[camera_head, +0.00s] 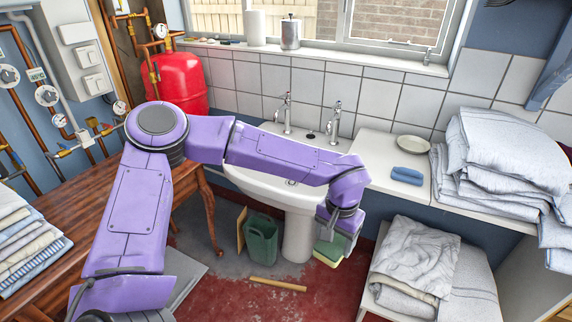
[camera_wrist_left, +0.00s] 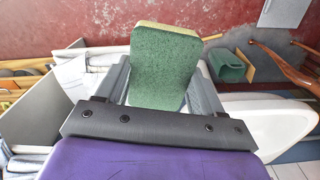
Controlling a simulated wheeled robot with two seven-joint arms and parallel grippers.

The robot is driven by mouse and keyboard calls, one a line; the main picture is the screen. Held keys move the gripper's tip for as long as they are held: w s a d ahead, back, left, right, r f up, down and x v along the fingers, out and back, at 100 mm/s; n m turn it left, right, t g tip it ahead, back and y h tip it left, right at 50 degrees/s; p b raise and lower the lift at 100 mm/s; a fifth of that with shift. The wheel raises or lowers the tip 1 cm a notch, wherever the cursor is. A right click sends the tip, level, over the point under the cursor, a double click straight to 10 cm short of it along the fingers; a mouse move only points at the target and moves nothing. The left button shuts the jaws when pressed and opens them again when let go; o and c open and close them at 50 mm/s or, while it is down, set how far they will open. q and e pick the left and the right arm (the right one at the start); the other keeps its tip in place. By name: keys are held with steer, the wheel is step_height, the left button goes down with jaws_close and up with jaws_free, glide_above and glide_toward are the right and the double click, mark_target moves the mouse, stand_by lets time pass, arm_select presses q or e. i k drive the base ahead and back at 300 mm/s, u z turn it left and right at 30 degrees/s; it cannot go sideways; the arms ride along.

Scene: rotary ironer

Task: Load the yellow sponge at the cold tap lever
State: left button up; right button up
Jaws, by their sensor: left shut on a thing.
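A sponge (camera_head: 329,254) with a green scouring face and a yellow body hangs low in front of the white sink (camera_head: 262,182). My left gripper (camera_head: 338,240) is shut on it, below the rim and right of the pedestal. In the left wrist view the sponge (camera_wrist_left: 165,66) sits between the two grey fingers, its green face toward the camera and a yellow edge at the far end. Two chrome taps, one at left (camera_head: 286,113) and one at right (camera_head: 335,120), stand at the back of the sink. I cannot tell which is cold. My right gripper is not in view.
A blue cloth (camera_head: 407,175) and a plate (camera_head: 412,144) lie on the white counter right of the sink. Folded linen (camera_head: 505,150) is stacked further right. A green bin (camera_head: 261,240) stands left of the pedestal. A wooden table (camera_head: 60,225) is at left.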

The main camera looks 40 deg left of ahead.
mark_target(338, 102)
steer(key=u, duration=0.55)
steer(key=i, duration=0.85)
steer(key=u, duration=0.45)
steer(key=i, duration=0.8)
steer(key=z, duration=0.2)
